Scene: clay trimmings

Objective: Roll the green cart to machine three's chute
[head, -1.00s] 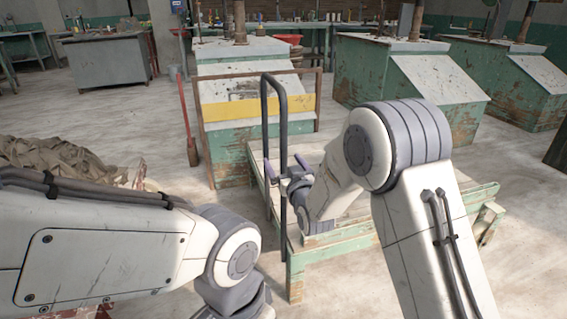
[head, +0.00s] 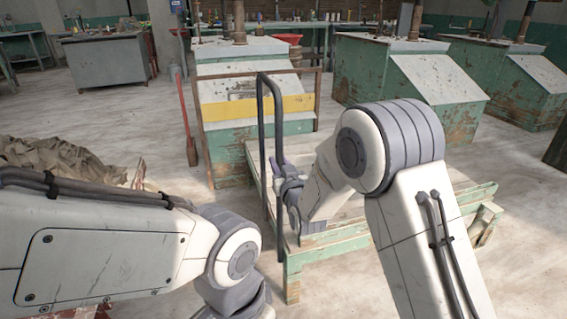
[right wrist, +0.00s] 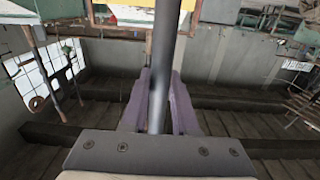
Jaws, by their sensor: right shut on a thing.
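The green cart is a low, worn, flat bed (head: 345,240) in front of me, right of centre in the head view. A black hoop handle (head: 262,130) stands upright at its left end. My right gripper (head: 279,180) is shut on the near post of this handle. In the right wrist view the dark post (right wrist: 163,75) runs between the purple fingers (right wrist: 159,105). My right arm hides part of the cart bed. My left arm comes in at lower left, but its fingers are outside the view. No readable number shows which machine is three.
A green machine with a yellow band (head: 255,106) stands just behind the cart. More green machines with sloped fronts (head: 440,80) stand at back right. A red-handled tool (head: 187,120) stands left of the cart. A brown cloth heap (head: 60,160) lies at left. Floor between is clear.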

